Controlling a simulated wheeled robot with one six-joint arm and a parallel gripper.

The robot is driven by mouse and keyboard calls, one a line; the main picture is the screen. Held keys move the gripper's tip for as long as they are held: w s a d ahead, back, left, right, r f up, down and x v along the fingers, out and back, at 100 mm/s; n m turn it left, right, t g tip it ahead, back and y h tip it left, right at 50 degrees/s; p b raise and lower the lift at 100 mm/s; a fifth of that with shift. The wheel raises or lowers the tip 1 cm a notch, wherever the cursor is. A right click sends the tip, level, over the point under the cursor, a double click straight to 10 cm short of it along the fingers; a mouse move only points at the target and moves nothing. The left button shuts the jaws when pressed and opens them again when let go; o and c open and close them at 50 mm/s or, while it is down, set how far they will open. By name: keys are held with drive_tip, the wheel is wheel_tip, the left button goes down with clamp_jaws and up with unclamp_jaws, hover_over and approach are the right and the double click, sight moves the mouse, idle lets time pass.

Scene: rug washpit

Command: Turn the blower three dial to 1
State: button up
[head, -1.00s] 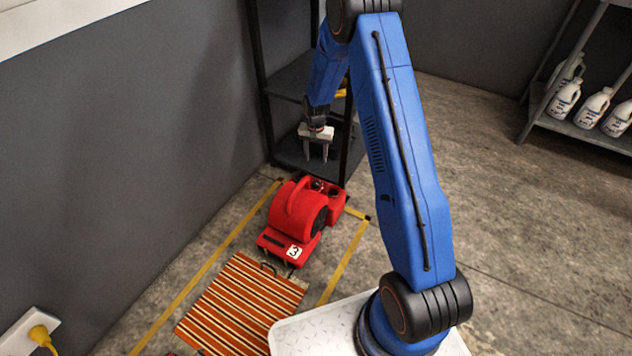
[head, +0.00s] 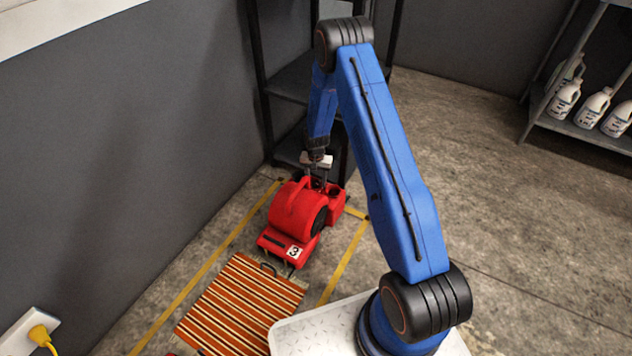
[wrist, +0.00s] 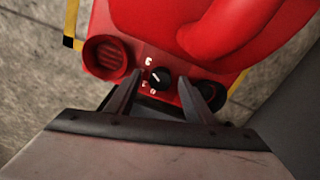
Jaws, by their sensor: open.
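The red blower (head: 299,212) with a white label "3" stands on the floor in the head view. In the wrist view its red body (wrist: 200,30) fills the top. Its black dial (wrist: 159,78) with a white pointer line sits on the red panel, with small white marks around its left and lower side, too small to read surely. My gripper (wrist: 158,88) is open, its two fingers reaching toward the panel on either side of the dial. Whether they touch it I cannot tell. In the head view my gripper (head: 317,184) is right above the blower's back end, which hides the dial.
A round vent (wrist: 107,57) and a dark round part (wrist: 211,95) flank the dial. A dark shelf rack (head: 290,80) stands close behind the blower, the grey wall (head: 130,130) to its left. A striped rug (head: 240,305) lies in front. Floor to the right is clear.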

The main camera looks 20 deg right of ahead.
drive_tip(key=shift+f, duration=0.2)
drive_tip(key=c, duration=1)
drive_tip(key=shift+c, duration=0.2)
drive_tip(key=shift+n, duration=0.3)
drive_tip(key=n, duration=0.8)
drive_tip(key=shift+n, duration=0.3)
